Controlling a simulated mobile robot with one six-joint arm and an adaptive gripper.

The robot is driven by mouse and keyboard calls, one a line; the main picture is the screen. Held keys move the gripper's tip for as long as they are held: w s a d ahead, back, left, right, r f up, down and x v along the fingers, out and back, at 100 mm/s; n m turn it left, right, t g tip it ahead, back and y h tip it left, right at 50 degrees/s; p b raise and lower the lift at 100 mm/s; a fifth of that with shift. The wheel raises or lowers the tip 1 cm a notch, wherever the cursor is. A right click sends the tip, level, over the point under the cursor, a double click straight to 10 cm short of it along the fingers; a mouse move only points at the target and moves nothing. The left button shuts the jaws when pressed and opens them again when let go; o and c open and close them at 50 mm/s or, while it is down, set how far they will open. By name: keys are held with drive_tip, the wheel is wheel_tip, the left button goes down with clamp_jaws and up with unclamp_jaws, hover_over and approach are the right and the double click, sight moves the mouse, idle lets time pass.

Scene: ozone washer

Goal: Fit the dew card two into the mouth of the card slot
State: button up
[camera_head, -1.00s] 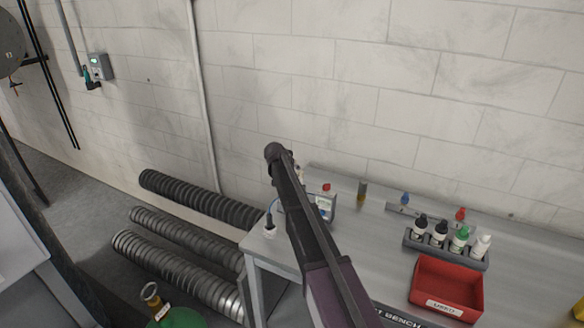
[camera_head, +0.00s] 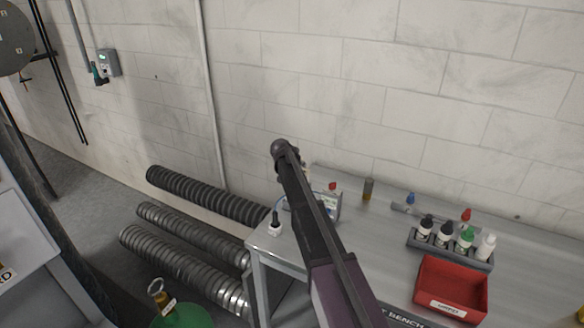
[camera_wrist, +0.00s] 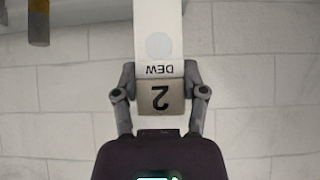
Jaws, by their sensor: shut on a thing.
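Dew card two (camera_wrist: 160,98) is a white strip with a pale round spot, a "DEW" label and a tan end marked "2". It appears upside down in the wrist view, and its far end runs out of the top edge. My gripper (camera_wrist: 160,72) is shut on the card, with one finger on each side near the labelled end. In the head view my arm hides the gripper and the card. I cannot make out the card slot's mouth; a cut-off label ending in "RD" (camera_head: 7,272) shows on a grey panel at the left edge.
A metal bench (camera_head: 390,255) holds a red tray (camera_head: 452,310), a rack of several bottles (camera_head: 450,250) and small items behind my arm. Ribbed hoses (camera_head: 185,265) and a green rounded object (camera_head: 185,316) are left of it. A block wall (camera_head: 420,100) stands behind.

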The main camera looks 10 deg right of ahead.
drive_tip(key=s+m+g+h, duration=0.1)
drive_tip(key=s+m, duration=0.2)
drive_tip(key=s, duration=3.3)
drive_tip(key=shift+s+f+g+h, duration=0.15)
drive_tip(key=shift+s+g+h, duration=0.15)
drive_tip(key=shift+s+h, duration=0.1)
drive_tip(key=shift+d, duration=0.1)
